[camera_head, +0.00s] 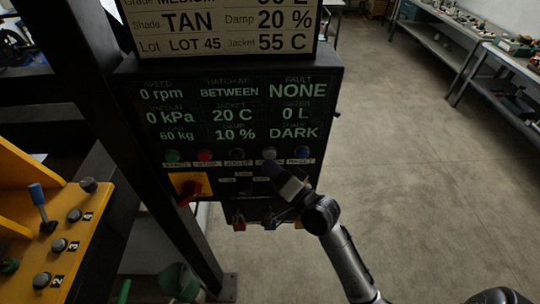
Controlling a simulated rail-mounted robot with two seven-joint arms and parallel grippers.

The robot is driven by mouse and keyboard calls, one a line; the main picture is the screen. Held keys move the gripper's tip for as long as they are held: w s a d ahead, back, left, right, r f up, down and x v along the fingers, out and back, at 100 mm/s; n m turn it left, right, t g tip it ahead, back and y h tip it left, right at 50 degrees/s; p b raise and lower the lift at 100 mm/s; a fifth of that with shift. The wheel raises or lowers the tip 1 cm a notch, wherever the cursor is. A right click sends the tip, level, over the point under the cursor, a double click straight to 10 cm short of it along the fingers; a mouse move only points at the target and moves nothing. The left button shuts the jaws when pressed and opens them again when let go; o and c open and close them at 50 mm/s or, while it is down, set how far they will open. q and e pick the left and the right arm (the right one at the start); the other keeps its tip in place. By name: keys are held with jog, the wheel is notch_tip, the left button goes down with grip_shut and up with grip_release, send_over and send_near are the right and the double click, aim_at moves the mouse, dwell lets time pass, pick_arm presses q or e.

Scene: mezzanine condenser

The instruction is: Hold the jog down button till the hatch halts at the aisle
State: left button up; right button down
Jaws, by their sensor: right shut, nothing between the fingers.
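The dark control panel (326,105) stands in the middle of the head view. Its display reads HATCH AT BETWEEN, speed 0 rpm and fault NONE. A row of buttons runs below: green, red, a dark one (237,154) that seems labelled jog up, a pale grey one (269,153), and blue. My left gripper and the hatch are not in view.
A yellow console (85,215) with a blue-handled lever (40,203) and black knobs is at left. A dark post slants between them. Open floor (430,180) lies right; benches stand beyond.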

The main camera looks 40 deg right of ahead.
jog(key=shift+w+d, duration=0.15)
dwell(0.6)
jog(key=shift+w+d, duration=0.15)
dwell(0.6)
dwell(0.7)
dwell(0.6)
dwell(0.7)
dwell(0.6)
jog(key=shift+s+a+p, duration=0.5)
jog(key=shift+s+a, duration=0.1)
jog(key=shift+s, duration=0.05)
